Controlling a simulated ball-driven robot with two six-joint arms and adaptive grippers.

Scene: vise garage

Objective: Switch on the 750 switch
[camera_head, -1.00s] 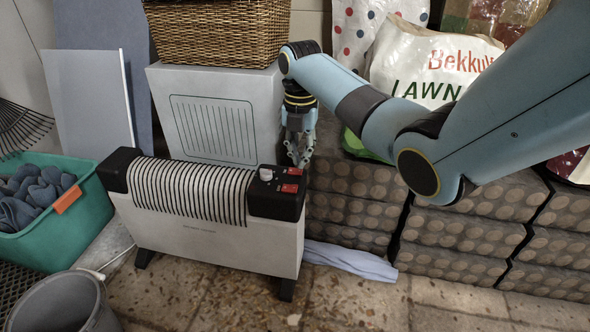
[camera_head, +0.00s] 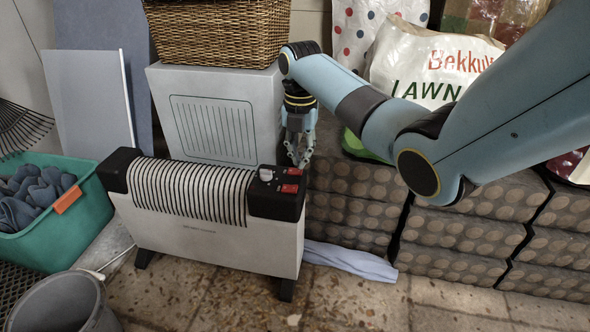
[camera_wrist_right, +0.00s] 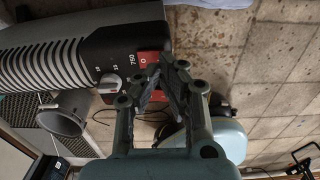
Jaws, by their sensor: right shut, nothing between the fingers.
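The heater (camera_head: 222,245) stands on the floor, white with black ends and a ribbed top. Its black control panel (camera_head: 272,207) carries a white knob (camera_head: 266,175) and two red switches, a far one (camera_head: 293,171) and a near one (camera_head: 289,188). In the right wrist view, the printed 750 (camera_wrist_right: 132,70) sits beside a red switch marked O (camera_wrist_right: 148,59); dark fingers partly cover the red area below it. My right gripper (camera_head: 300,162) is shut and empty, pointing down by the panel's far right edge, close to the far switch. I cannot tell whether it touches. My left gripper is out of view.
A white cabinet (camera_head: 262,95) with a wicker basket (camera_head: 218,30) on top stands behind the heater. Stacked dark blocks (camera_head: 460,238) are on the right. A teal tub (camera_head: 88,222) and a grey bucket (camera_head: 92,318) are on the left. The floor in front is clear.

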